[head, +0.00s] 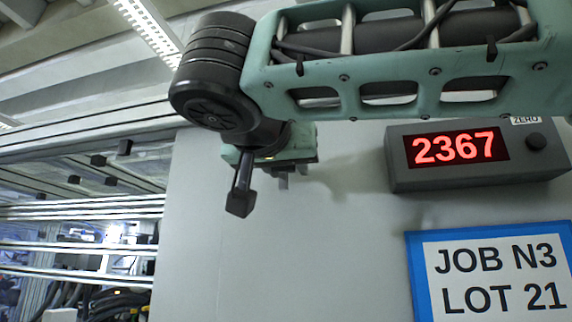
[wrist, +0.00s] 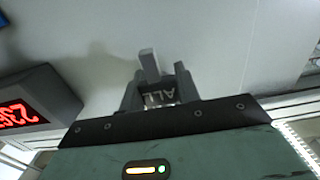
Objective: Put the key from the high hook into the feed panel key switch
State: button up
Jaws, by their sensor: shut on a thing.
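My gripper (wrist: 158,80) is shut on the key (wrist: 149,64) in the wrist view. The key's grey end sticks out past the fingertips. A dark part between the fingers shows the letters "ALL". In the head view my gripper (head: 284,174) is in front of the pale wall, left of the red display, and only a small grey piece shows below it. The high hook and the feed panel key switch cannot be made out in either view.
A grey box with a red "2367" display (head: 456,148) is on the pale wall (head: 290,260). It also shows in the wrist view (wrist: 50,95). A blue-framed "JOB N3 LOT 21" sign (head: 492,270) hangs below. Metal rails (head: 80,211) are at left.

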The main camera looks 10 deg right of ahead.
jog(key=shift+r, duration=0.55)
dwell(0.4)
jog(key=b+v, duration=0.2)
jog(key=v, duration=0.5)
dwell(0.8)
